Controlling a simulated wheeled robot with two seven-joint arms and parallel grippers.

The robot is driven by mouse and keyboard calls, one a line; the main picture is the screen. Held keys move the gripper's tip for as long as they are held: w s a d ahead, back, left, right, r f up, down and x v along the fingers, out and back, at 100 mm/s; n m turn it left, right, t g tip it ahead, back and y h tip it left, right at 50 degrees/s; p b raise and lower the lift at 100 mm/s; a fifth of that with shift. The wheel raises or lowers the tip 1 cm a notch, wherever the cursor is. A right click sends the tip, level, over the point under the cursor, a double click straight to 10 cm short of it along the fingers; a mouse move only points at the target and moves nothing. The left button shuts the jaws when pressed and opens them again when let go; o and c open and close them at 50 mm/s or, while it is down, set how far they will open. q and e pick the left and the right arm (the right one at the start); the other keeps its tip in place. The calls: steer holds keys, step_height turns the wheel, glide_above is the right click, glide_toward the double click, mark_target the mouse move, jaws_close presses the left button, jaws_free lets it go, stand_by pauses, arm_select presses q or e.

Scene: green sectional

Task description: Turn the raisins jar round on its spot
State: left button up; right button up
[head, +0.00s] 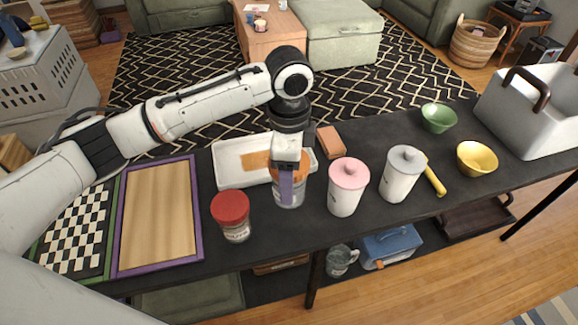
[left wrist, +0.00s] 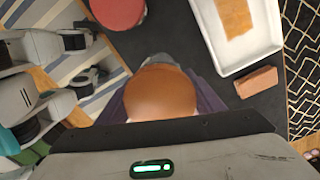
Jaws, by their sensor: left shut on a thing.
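A glass jar with an orange lid (head: 290,194) stands on the dark table, just in front of a white tray. My left gripper (head: 288,178) comes down on it from above and is shut on it. In the left wrist view the orange lid (left wrist: 162,95) lies between the two purple fingers (left wrist: 162,100). A second jar with a red lid (head: 231,213) stands to the left, apart from the gripper; it also shows in the left wrist view (left wrist: 118,10). The label writing is too small to read, so I cannot tell by name which jar holds raisins. My right gripper is not in view.
The white tray (head: 228,170) is behind the held jar, with a brown block (head: 330,142) beside it. A pink-lidded canister (head: 346,188) and a grey-lidded canister (head: 401,175) stand close on the right. A purple-edged wooden board (head: 158,215) lies on the left.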

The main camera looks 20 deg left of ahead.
arm_select(q)
steer(key=shift+n, duration=1.2)
steer(key=shift+n, duration=1)
steer(key=n, duration=0.3)
steer(key=shift+n, duration=0.4)
